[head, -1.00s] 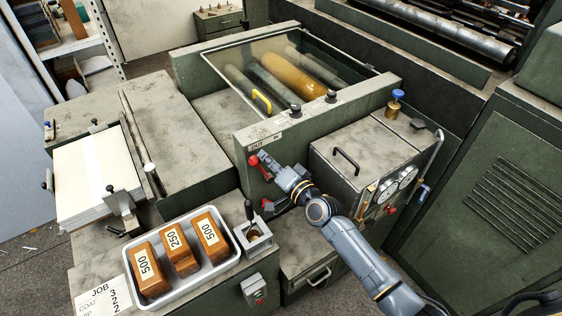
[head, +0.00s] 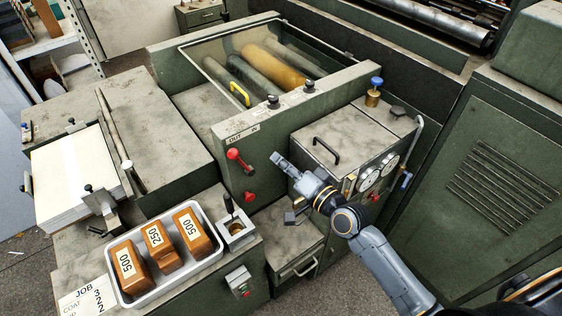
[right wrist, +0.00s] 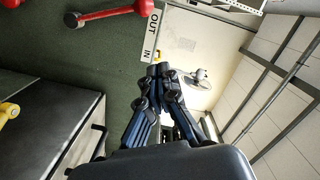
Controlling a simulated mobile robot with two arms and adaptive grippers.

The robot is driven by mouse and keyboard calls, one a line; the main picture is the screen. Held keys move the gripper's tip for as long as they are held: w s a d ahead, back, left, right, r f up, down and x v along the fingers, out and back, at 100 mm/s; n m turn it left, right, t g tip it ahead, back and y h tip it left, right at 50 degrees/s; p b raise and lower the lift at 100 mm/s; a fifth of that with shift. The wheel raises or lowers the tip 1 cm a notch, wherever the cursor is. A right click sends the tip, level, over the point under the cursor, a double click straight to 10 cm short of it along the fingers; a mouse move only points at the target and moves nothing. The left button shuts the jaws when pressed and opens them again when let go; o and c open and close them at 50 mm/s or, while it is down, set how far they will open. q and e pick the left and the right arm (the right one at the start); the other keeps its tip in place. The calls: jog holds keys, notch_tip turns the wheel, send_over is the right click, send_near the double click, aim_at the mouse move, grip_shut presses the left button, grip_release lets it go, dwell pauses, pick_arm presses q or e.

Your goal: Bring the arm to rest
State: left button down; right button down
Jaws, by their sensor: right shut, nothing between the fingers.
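My right gripper (head: 276,158) is in front of the green side panel of the machine, shut and empty. In the right wrist view its fingers (right wrist: 160,72) are closed together with nothing between them. A red-knobbed lever (head: 234,155) sits on the panel left of the gripper, apart from it. The lever also shows in the right wrist view (right wrist: 104,15). A second red knob (head: 249,196) is lower on the panel. My left gripper does not show.
A grey box with a black handle (head: 325,150) and gauges stands close by my right arm. A white tray (head: 139,304) with several labelled brown blocks is at the lower left. A paper stack (head: 75,180) lies at the left. Open floor (head: 345,287) shows below the arm.

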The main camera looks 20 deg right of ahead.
jog(key=s+d+f+n+g+h+b, duration=0.15)
jog(key=s+f, duration=0.25)
jog(key=f, duration=0.8)
jog(key=s+d+f+n+g+h, duration=0.1)
jog(key=s+d+f+g+h, duration=0.15)
jog(key=f, duration=0.85)
jog(key=s+d+f+n+g+h, duration=0.15)
jog(key=s+f, duration=0.25)
jog(key=f, duration=0.8)
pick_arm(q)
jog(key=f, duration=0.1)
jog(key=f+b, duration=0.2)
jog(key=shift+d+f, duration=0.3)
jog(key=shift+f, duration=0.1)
pick_arm(e)
jog(key=s+d+f+n+g, duration=0.1)
jog(key=s+f+n+g, duration=0.1)
jog(key=s+f, duration=0.5)
jog(key=s+d+f+n+g+h, duration=0.1)
jog(key=s+f+g, duration=0.3)
jog(key=s, duration=1.3)
jog(key=s+d+f+n+g, duration=0.1)
jog(key=s+f+n+g, duration=0.1)
jog(key=s+f, duration=0.9)
jog(key=shift+s+f+n+g, duration=0.3)
jog(key=shift+s+f+g, duration=0.05)
jog(key=shift+s+g, duration=0.3)
jog(key=shift+w+d+h, duration=0.1)
jog(key=shift+h, duration=0.15)
